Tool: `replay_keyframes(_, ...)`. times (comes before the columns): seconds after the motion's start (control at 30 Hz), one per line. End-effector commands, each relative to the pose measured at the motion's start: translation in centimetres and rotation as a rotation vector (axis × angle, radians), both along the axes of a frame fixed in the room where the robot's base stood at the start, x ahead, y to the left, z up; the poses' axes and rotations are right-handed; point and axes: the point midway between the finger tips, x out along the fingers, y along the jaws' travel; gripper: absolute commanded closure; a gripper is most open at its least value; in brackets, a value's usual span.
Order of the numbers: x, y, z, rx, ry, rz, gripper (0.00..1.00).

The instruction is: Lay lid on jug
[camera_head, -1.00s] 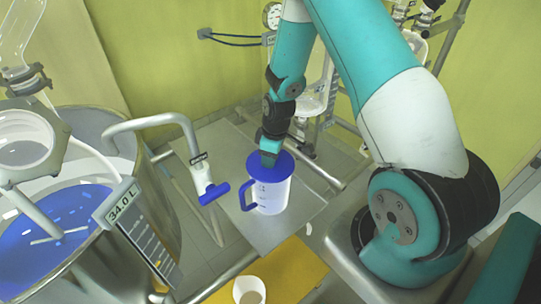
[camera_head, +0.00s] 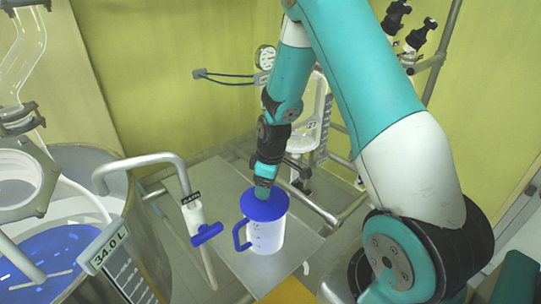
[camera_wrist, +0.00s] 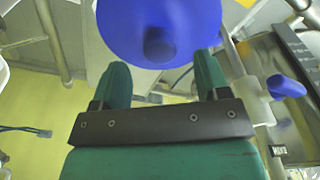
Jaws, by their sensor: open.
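The blue lid (camera_head: 263,204) lies over the top of the jug (camera_head: 267,236), a pale translucent jug with a blue handle and marks on its side. The jug stands upright on a grey platform (camera_head: 232,262). The lid looks level and covers the jug's mouth; whether it sits flush all round cannot be told. My gripper (camera_head: 263,188) points down just above the lid. In the wrist view the lid's underside or top face (camera_wrist: 150,22) fills the upper middle, with a dark blue knob in front of my gripper's (camera_wrist: 161,60) spread fingers. Nothing is gripped.
A steel vessel (camera_head: 85,160) with blue liquid and a 34.0 L display (camera_head: 110,247) stands at the left. A bent pipe with a blue-handled valve (camera_head: 207,232) is just left of the jug. Steel rails and glassware stand behind, near the yellow-green wall.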

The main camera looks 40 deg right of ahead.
Motion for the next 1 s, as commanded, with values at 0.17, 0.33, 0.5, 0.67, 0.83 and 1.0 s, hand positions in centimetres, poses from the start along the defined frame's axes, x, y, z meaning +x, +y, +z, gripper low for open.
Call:
replay_keyframes(0.17, -0.3, -0.4, 4.2, -0.002, -0.008, -0.001, 0.31)
replay_keyframes(0.33, -0.8, -0.7, 8.3, -0.002, -0.007, -0.002, 0.31)
replay_keyframes(0.5, -1.1, -0.9, 11.3, -0.001, -0.005, 0.000, 0.31)
replay_keyframes(0.67, -1.3, -0.9, 12.7, 0.000, -0.001, 0.000, 0.31)
replay_keyframes(0.83, -1.3, -0.9, 13.0, 0.000, 0.000, 0.000, 0.31)
replay_keyframes(1.0, -1.3, -0.9, 13.0, 0.000, 0.000, 0.000, 0.31)
